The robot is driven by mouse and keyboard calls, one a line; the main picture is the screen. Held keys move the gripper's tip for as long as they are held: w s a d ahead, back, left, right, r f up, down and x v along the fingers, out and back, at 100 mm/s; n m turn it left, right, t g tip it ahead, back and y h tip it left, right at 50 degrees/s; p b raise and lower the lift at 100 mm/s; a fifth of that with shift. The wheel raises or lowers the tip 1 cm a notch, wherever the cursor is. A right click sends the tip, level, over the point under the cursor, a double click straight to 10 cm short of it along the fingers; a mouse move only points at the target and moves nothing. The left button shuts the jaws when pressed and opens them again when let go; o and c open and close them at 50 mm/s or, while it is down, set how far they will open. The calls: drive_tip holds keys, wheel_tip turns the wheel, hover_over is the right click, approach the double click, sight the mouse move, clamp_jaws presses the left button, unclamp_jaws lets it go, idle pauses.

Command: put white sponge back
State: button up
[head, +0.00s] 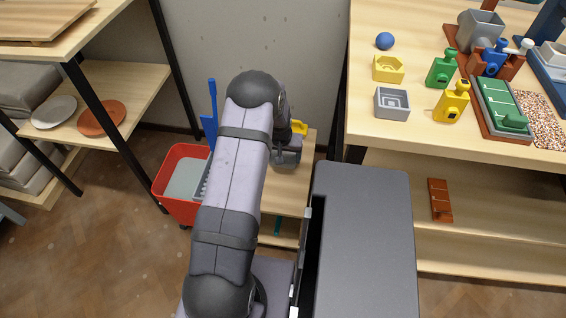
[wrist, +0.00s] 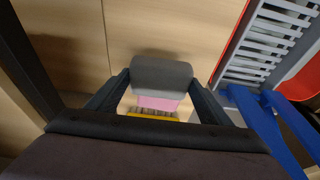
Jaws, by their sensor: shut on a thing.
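My gripper (head: 287,155) is over a low wooden surface (head: 283,190), right of the red bucket. In the wrist view my gripper (wrist: 160,82) is shut on a block with rounded edges, which looks grey in the shade; I take it for the white sponge (wrist: 161,73). It spans the gap between the fingertips. A pink thing (wrist: 158,103) shows just below it in the picture; I cannot tell whether they touch. A yellow thing (wrist: 152,117) with a bristle-like edge shows nearer the palm. In the head view my arm hides most of this spot.
A red bucket (head: 166,186) with a grey wringer and blue handle (head: 213,105) stands left of the wooden surface. A grey cabinet-like block (head: 365,235) is at right. The wooden table (head: 415,120) holds several coloured pieces. A shelf (head: 145,85) at left holds plates.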

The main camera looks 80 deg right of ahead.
drive_tip(key=shift+f, duration=0.1)
drive_tip(key=shift+f+b, duration=0.3)
drive_tip(key=shift+f, duration=1.45)
drive_tip(key=shift+f, duration=0.2)
drive_tip(key=o, duration=1)
drive_tip(key=shift+r, duration=0.1)
drive_tip(key=p+v, duration=0.2)
drive_tip(key=v, duration=1)
drive_tip(key=shift+r, duration=0.15)
